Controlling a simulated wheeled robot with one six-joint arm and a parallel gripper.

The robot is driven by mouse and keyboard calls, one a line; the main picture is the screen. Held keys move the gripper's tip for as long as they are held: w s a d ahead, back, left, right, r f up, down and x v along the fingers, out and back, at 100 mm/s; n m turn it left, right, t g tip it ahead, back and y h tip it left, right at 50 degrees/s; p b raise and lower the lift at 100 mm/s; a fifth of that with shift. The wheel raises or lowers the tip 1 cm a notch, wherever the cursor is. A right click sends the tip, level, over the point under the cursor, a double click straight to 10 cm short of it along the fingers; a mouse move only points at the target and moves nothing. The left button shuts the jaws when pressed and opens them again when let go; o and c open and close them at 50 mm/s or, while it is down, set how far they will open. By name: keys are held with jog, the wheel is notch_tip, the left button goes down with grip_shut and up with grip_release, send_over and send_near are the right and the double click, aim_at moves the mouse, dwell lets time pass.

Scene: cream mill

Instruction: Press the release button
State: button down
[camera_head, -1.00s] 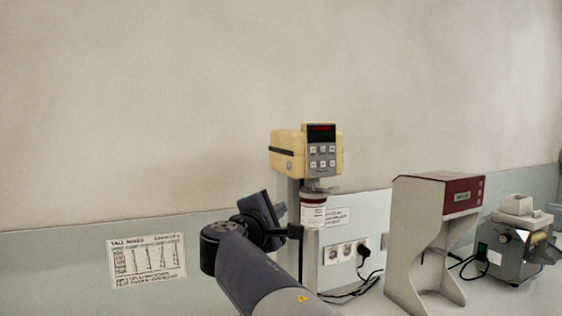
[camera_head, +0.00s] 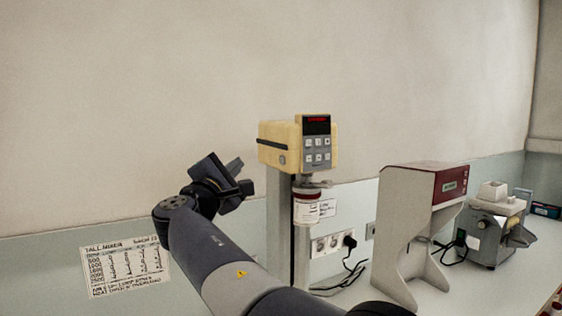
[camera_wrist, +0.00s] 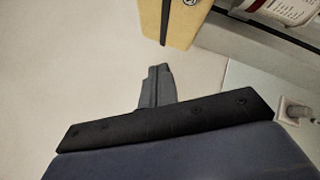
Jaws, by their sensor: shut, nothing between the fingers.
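A cream-yellow mixer head (camera_head: 278,147) sits on top of a grey column (camera_head: 301,240). Its front panel has a red display (camera_head: 316,124) and several small keys (camera_head: 317,149). A small round mark (camera_head: 282,160) shows on its left side; I cannot tell whether this is the release button. My gripper (camera_head: 243,177) is shut and empty, left of the mixer head and slightly lower, apart from it. In the wrist view the closed fingers (camera_wrist: 156,86) point up toward the yellow housing (camera_wrist: 174,22), with a gap between. A dark round part (camera_wrist: 190,2) shows at its top edge.
A labelled container (camera_head: 307,208) hangs under the mixer head. A maroon-topped grey stand (camera_head: 405,235) and a grey machine (camera_head: 487,230) stand to the right. Wall sockets (camera_head: 331,243) with cables are behind. A chart (camera_head: 126,265) is at lower left.

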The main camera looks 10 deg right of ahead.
jog(key=w+d, duration=0.3)
jog(key=d, duration=0.4)
jog(key=shift+d+b, duration=0.25)
jog(key=shift+b, duration=0.05)
jog(key=shift+w+d, duration=0.1)
jog(key=shift+d, duration=0.05)
dwell(1.7)
jog(key=shift+w+d, duration=0.1)
jog(key=shift+d, duration=0.15)
jog(key=shift+w+d, duration=0.15)
jog(key=shift+d, duration=0.15)
dwell(0.6)
jog(key=shift+a, duration=0.15)
jog(key=shift+s+a+b, duration=0.3)
jog(key=shift+a, duration=0.25)
jog(key=a, duration=0.1)
jog(key=s+a, duration=0.1)
jog(key=a, duration=0.1)
jog(key=s+a, duration=0.1)
jog(key=shift+a, duration=0.3)
